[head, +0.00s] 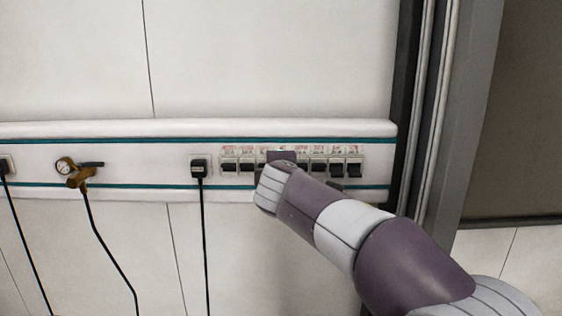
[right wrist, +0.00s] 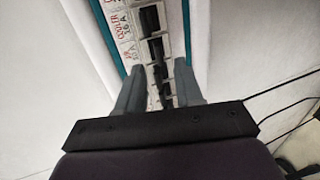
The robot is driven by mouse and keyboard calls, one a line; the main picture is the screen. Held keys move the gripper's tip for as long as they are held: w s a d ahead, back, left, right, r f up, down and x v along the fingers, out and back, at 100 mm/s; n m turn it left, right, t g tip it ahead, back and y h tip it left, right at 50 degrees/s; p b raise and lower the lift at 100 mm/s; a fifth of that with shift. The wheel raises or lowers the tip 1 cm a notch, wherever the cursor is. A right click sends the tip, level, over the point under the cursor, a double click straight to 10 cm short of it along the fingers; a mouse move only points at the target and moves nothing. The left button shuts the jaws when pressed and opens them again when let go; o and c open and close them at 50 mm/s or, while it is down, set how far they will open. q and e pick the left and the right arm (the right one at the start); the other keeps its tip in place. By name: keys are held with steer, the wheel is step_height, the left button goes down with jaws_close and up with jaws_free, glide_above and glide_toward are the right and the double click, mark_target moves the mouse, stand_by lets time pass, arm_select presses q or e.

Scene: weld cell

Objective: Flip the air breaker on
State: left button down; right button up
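A row of breakers with black switches (head: 320,167) and red-lettered labels is set in the wall rail. My right gripper (right wrist: 160,66) is in front of the middle of the row, its arm covering some breakers in the head view. In the right wrist view its two grey fingers are apart with nothing held, one on each side of the row. A label reading COOLER 16 A (right wrist: 122,28) is near the top; the label below it seems to read AIR, beside a black switch (right wrist: 156,48). I cannot tell whether the fingers touch anything. My left gripper is not in view.
A black plug with a cable (head: 199,168) is left of the breakers. Further left are a brass gauge valve (head: 72,172) with a hose and another cable at the edge. A dark door frame (head: 408,90) stands right of the rail. The wall above is clear.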

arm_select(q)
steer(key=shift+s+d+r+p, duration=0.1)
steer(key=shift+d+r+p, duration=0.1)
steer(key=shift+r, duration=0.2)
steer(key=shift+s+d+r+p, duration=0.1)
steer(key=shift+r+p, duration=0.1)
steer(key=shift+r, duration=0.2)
arm_select(e)
steer(key=x, duration=0.3)
steer(key=shift+d, duration=0.3)
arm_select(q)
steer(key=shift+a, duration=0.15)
arm_select(e)
steer(key=shift+a, duration=0.1)
